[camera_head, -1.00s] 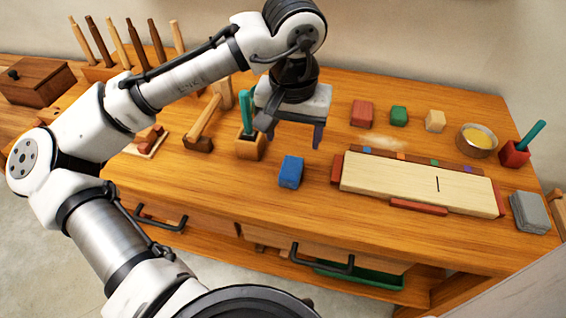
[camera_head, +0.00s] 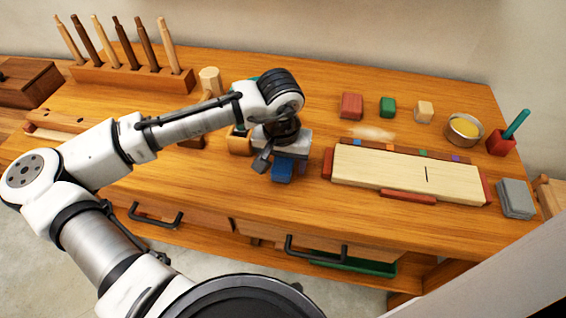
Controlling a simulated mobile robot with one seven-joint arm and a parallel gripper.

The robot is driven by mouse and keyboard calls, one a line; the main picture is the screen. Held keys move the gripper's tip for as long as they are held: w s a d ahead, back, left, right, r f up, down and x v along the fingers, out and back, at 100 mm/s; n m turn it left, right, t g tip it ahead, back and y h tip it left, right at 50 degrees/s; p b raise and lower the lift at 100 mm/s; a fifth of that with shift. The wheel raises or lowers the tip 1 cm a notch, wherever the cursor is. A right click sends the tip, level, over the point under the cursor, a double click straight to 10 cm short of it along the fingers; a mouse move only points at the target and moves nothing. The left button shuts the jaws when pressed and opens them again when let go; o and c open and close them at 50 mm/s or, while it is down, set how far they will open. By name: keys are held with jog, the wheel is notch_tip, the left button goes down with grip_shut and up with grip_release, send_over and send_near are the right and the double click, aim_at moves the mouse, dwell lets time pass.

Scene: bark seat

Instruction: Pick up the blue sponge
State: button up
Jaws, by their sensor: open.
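The blue sponge (camera_head: 282,172) is a small blue block on the wooden workbench, left of the pale board. My gripper (camera_head: 283,163) is low over it and pointing down. The gripper body hides the top of the sponge, and only its lower front part shows. One finger shows at the left and a bit of the other at the right, so the sponge lies between or just below them. The jaws are open. I cannot tell how deep the fingers reach around it.
The pale board (camera_head: 400,172) with red blocks at its edges lies close at right. A wooden block (camera_head: 239,141) stands close at left. The bench front is clear.

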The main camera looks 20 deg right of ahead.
aim_at(283, 162)
jog(key=shift+f, duration=0.1)
jog(key=shift+c, duration=0.5)
jog(key=c, duration=0.9)
jog(key=shift+c, duration=0.2)
notch_tip(283, 162, up, 20)
jog(key=b, duration=0.1)
jog(key=o, duration=0.4)
jog(key=c, duration=0.3)
